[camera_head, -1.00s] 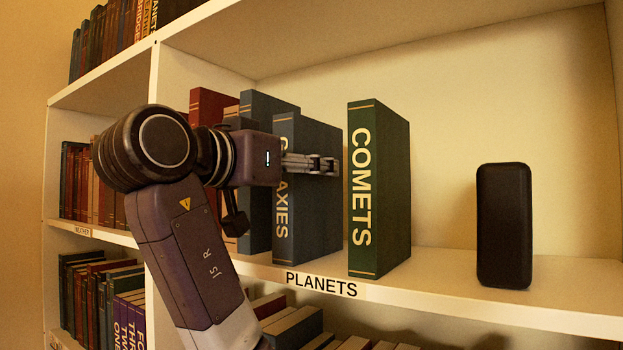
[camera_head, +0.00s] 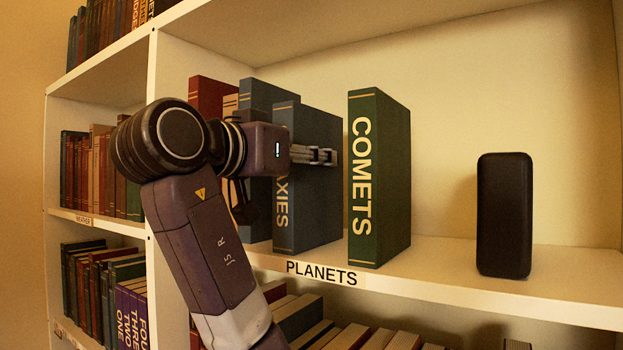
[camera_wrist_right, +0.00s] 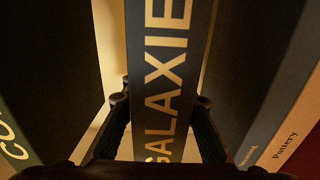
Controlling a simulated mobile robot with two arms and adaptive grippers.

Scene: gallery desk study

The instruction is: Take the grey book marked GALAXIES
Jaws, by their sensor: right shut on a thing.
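The grey-blue book marked GALAXIES (camera_head: 310,205) stands upright on the middle shelf, left of the green COMETS book (camera_head: 379,180). My right gripper (camera_head: 318,156) is at its upper part and hides some of its spine lettering. In the right wrist view the GALAXIES spine (camera_wrist_right: 165,70) runs between my two fingers (camera_wrist_right: 160,108), one on each side. The gripper is shut on this book. The book's foot appears to rest on the shelf. My left gripper is not in view.
A blue-grey book (camera_head: 268,95) and a red book (camera_head: 212,97) stand left of GALAXIES. A black upright object (camera_head: 504,215) stands at the right. A PLANETS label (camera_head: 321,273) is on the shelf edge. There is a narrow gap between GALAXIES and COMETS, and free shelf between COMETS and the black object.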

